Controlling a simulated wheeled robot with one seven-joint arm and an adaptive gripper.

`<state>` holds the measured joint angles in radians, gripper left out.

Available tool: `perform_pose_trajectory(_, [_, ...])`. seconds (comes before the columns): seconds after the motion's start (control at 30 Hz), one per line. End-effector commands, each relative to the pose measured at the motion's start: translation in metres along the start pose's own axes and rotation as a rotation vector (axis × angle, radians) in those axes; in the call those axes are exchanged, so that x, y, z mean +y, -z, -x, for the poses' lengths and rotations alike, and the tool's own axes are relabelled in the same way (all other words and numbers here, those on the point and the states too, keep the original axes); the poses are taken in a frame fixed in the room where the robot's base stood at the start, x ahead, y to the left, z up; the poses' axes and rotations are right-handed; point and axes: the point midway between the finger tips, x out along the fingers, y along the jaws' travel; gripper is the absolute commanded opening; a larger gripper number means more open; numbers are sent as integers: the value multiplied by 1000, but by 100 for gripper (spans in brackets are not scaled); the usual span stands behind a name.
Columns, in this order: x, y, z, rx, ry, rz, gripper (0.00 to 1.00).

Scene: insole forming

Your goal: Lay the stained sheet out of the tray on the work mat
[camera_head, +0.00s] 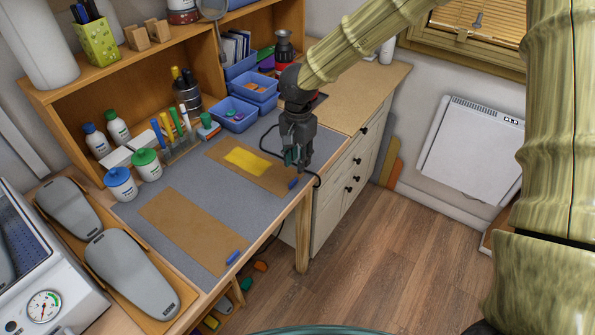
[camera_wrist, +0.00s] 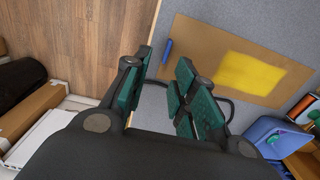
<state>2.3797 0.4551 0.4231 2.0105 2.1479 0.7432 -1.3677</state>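A brown sheet with a yellow patch (camera_head: 222,150) lies flat on the grey work mat (camera_head: 205,190), at its right end. A blue tab sits at its near edge. The stained sheet also shows in the wrist view (camera_wrist: 195,65). A plain brown sheet (camera_head: 185,225) with a blue tab lies apart from it, on the left of the mat. My gripper (camera_head: 299,163) is beside the mat's right end, right of the stained sheet. In the wrist view my gripper (camera_wrist: 160,88) is open, with nothing between its fingers. No tray is seen under the stained sheet.
Blue bins (camera_head: 236,118), a green-lidded jar (camera_head: 146,165) and a blue-lidded jar (camera_head: 121,184) stand behind the mat. Grey insole forms (camera_head: 130,272) lie at the left, near a machine with a gauge (camera_head: 44,306). A drawer cabinet (camera_head: 345,185) adjoins the right. A dark cable curves near my gripper.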

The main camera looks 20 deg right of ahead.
Motion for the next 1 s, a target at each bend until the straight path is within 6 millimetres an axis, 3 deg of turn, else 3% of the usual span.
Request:
perform_pose_trajectory(0.27, [0,0,30,-1,2,0,27])
perform_pose_trajectory(0.53, [2,0,31,6,-6,3,27])
perform_pose_trajectory(0.67, [15,4,3,55,-46,22,27])
perform_pose_trajectory(1.0, [78,14,-113,278,-165,170,27])
